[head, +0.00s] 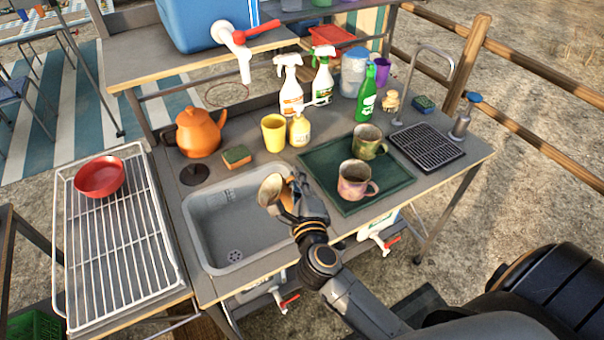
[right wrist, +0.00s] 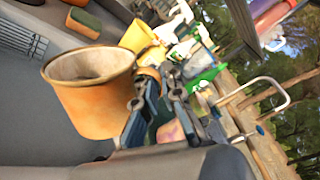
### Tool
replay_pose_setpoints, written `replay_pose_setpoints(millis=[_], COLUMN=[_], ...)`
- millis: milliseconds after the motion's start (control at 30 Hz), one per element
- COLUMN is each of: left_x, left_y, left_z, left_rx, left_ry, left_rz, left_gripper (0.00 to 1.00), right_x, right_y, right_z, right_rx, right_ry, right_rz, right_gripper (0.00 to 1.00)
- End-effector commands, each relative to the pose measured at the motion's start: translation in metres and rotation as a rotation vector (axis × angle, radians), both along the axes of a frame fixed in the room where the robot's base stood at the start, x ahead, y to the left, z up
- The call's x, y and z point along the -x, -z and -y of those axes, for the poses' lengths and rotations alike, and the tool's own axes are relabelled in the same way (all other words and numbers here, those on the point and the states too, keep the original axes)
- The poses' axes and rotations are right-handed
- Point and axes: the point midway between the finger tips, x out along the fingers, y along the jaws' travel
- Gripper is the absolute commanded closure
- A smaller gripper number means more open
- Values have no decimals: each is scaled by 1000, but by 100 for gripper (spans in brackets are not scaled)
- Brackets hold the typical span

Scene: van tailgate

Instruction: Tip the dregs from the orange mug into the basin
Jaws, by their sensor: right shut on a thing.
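The orange mug (head: 270,190) is held by my right gripper (head: 288,192) over the right side of the grey basin (head: 222,222). The mug is tilted, with its pale mouth turned toward the left in the head view. In the right wrist view the mug (right wrist: 93,108) shows its orange wall and pale inner rim beside the fingers (right wrist: 150,105). My right gripper is shut on the mug at its right side. I cannot tell whether liquid is in it, and no stream shows. The basin floor looks empty around the drain. My left gripper is out of view.
Two mottled mugs (head: 356,180) (head: 369,142) stand on a green tray (head: 320,165) right of the basin. Behind it are an orange teapot (head: 199,132), a sponge (head: 237,156), a yellow cup (head: 274,132) and bottles (head: 291,88). A wire rack (head: 120,240) with a red bowl (head: 100,177) stands left.

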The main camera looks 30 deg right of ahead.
Motion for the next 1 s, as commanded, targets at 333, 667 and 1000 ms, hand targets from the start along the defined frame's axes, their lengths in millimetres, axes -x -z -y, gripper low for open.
replay_pose_setpoints(millis=[333,667,1000], left_x=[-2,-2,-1], left_y=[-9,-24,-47], left_z=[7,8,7], left_rx=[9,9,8], left_ry=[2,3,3], left_rz=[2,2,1], left_gripper=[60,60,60], right_x=[-9,-15,-20], right_y=[-1,-13,-20], right_z=[-22,-41,-55], right_rx=[304,493,629], right_ry=[0,-1,0], right_rz=[-111,-183,-236], right_gripper=[100,100,100])
